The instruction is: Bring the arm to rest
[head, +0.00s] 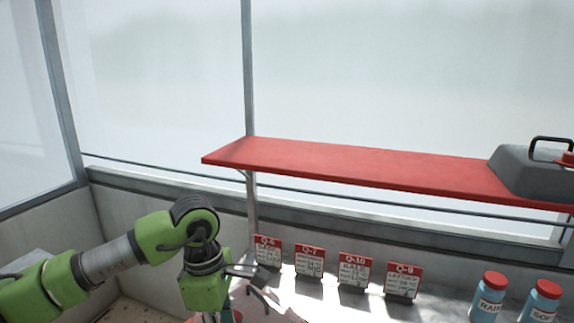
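My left arm comes in from the left in the head view, green with grey joints, and bends down at the wrist. My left gripper (258,286) is at the lower middle, low over the bench and left of the front of the sign cards. Its dark finger parts show beside the green wrist, but the lower part is cut off by the frame edge. I cannot tell whether it is open or holds anything. My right arm and gripper are not in view.
Several red-topped sign cards (310,262) stand along the bench. Two blue bottles with red caps, one here (488,297), stand at the lower right. A red shelf (350,164) spans above, with a grey handled case (535,175) at its right end. Air above the shelf is clear.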

